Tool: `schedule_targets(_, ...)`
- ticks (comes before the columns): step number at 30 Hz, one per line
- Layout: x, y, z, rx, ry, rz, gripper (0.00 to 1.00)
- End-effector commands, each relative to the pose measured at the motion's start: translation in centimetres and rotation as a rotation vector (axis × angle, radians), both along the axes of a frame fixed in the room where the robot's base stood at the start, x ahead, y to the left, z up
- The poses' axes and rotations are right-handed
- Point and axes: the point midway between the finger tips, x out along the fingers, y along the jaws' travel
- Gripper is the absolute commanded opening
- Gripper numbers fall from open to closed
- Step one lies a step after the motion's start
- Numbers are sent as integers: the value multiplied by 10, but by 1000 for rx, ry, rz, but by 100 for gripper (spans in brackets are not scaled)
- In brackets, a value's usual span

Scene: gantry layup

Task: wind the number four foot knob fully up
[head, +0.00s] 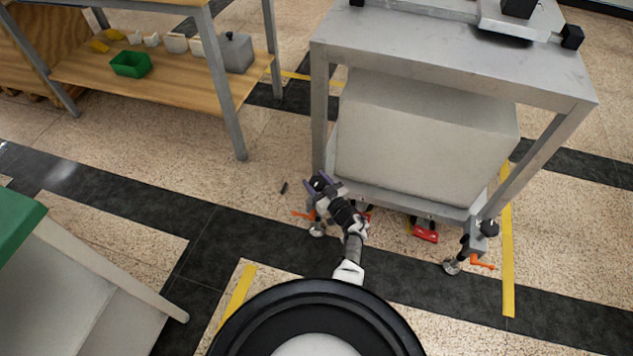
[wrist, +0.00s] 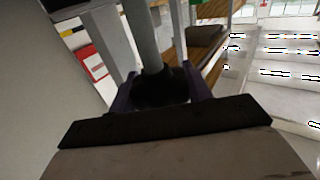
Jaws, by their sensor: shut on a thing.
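The foot knob (head: 317,182) is a black knob at the front left corner of the grey metal stand (head: 319,120). My gripper (head: 321,184) is shut on it, with my arm reaching from the bottom of the head view. In the wrist view the dark knob (wrist: 162,88) sits between my two purple fingers, with a grey post rising beyond it. A round metal foot pad (head: 317,230) and an orange lever (head: 302,214) show below the knob. I can read no number on it.
A second foot knob (head: 489,228) is at the stand's front right corner, with its own orange lever (head: 482,263). A red part (head: 426,236) lies under the stand. A wooden-shelved bench (head: 190,96) stands back left. A small dark object (head: 284,187) lies on the floor.

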Motion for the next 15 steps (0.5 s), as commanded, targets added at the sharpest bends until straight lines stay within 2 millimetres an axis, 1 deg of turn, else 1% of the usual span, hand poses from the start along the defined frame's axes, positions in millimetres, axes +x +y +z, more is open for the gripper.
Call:
schedule_targets(8,0,-1,-5,-4,0,139,26)
schedule_targets(15,-1,-1,-9,-4,-1,354,26)
